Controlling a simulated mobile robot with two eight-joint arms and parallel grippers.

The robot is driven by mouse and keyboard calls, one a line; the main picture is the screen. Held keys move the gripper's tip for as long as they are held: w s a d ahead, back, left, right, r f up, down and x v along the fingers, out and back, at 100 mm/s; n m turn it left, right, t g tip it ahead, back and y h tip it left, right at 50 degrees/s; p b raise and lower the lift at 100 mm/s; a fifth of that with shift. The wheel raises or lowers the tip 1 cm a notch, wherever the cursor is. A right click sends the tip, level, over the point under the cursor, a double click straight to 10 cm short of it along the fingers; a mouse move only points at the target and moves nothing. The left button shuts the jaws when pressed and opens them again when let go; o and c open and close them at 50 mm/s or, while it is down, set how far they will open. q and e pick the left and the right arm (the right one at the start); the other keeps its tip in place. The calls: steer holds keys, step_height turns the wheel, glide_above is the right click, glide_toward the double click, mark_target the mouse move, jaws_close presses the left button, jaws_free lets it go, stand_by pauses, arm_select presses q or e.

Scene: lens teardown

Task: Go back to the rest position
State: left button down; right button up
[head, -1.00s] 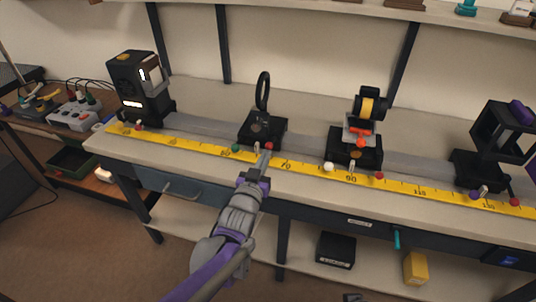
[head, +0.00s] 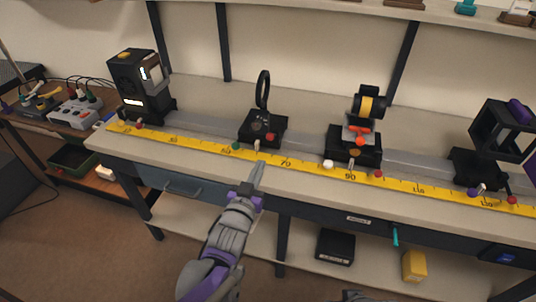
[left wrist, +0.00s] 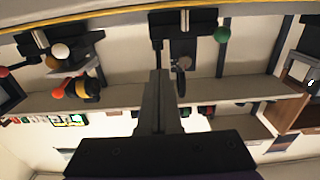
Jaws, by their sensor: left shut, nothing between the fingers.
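My left gripper (head: 258,175) is shut and empty in the head view. Its fingertips are in front of the yellow scale, just below the black lens holder (head: 262,130) with its upright ring, and apart from it. In the left wrist view the closed fingers (left wrist: 159,85) point up toward the bench, with the lens holder's dark base (left wrist: 187,45) close behind them and a green knob (left wrist: 221,34) to the right. My right gripper does not show.
The yellow scale (head: 310,167) runs along the bench front. On the rail stand a black lamp housing (head: 139,85), a mount with a yellow-banded cylinder (head: 368,105) and a square frame holder (head: 490,140). A lower shelf holds a black box (head: 336,248) and a yellow block (head: 414,266).

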arm_select(q)
steer(key=shift+s+a+f, duration=0.1)
steer(key=shift+s+a, duration=0.05)
steer(key=shift+s, duration=0.4)
steer(key=shift+a, duration=0.1)
steer(key=s+a+f+n+g+y, duration=0.2)
steer(key=s+a+f+g+y, duration=0.45)
steer(key=s+a, duration=0.55)
steer(key=s+a+f+n+g, duration=0.1)
steer(key=s+a+f+g, duration=0.2)
steer(key=s, duration=0.6)
steer(key=s+a+f+n+g, duration=0.1)
steer(key=s+a+f+g, duration=0.2)
steer(key=s, duration=0.6)
step_height(320, 180, up, 19)
steer(key=w+d+p, duration=0.1)
steer(key=w+p, duration=0.2)
steer(key=p, duration=1.5)
steer(key=shift+d+t+h, duration=0.2)
steer(key=shift+t+h, duration=0.15)
steer(key=shift+h, duration=0.1)
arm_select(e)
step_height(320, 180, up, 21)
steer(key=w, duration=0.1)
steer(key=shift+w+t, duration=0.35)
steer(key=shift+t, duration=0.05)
